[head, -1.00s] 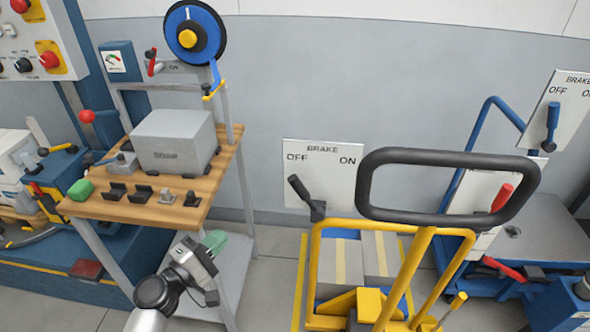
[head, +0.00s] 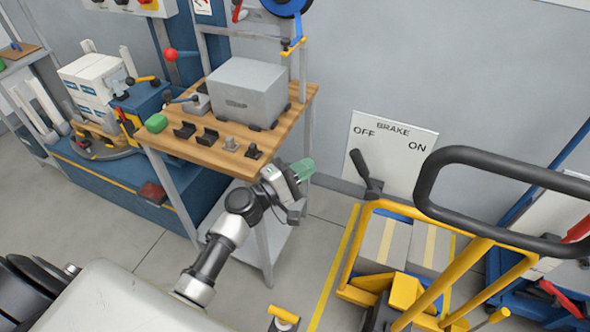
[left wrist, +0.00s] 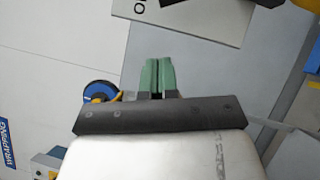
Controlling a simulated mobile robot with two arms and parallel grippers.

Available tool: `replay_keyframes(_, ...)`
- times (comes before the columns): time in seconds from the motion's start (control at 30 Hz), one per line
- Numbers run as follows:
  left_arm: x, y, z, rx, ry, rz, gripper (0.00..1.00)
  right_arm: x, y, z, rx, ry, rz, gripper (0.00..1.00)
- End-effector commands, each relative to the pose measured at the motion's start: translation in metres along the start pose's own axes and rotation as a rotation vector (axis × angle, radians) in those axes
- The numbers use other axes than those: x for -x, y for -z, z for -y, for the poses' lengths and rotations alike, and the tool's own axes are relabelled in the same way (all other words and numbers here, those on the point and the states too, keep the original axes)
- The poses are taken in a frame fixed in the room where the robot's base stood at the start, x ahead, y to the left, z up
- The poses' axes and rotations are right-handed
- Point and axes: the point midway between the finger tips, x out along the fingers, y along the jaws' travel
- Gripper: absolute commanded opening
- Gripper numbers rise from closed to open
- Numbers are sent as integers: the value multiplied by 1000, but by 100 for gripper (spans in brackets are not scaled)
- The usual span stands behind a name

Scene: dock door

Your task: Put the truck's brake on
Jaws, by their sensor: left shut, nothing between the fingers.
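The truck (head: 362,248) has a yellow frame and a black loop handle, at the right of the head view. Behind its frame stands a white brake plate (head: 392,172) marked OFF at left and ON at right. The black brake lever (head: 365,176) is tilted up to the left, on the OFF side. My left gripper (head: 304,169) has green fingertips, is shut and empty, and is left of the lever, apart from it. In the left wrist view its fingers (left wrist: 157,76) are together, with part of a lettered white plate (left wrist: 190,18) above. My right gripper is not in view.
A wooden-topped bench (head: 190,146) with a grey box (head: 248,92) and small black brackets stands left of my gripper. Grey boxes (head: 385,243) lie on the truck. A blue truck (head: 570,275) is at the far right. A yellow floor line (head: 333,270) runs beside the yellow truck.

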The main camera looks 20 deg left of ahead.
Motion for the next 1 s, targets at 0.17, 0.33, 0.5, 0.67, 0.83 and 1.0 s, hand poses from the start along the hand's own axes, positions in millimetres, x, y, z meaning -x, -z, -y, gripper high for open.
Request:
replay_keyframes(0.17,-41,-1,-4,1,-2,0,0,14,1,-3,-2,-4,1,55)
replay_keyframes(0.33,-60,-18,-3,2,1,1,0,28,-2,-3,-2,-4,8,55)
replay_keyframes(0.5,-70,-26,-1,1,0,0,0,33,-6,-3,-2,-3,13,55)
replay_keyframes(0.67,-72,-28,0,-1,1,0,0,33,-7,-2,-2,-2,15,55)
replay_keyframes(0.83,-71,-28,0,-1,0,0,0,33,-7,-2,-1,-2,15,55)
replay_keyframes(1.0,-73,-28,0,-6,4,0,0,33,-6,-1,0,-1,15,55)
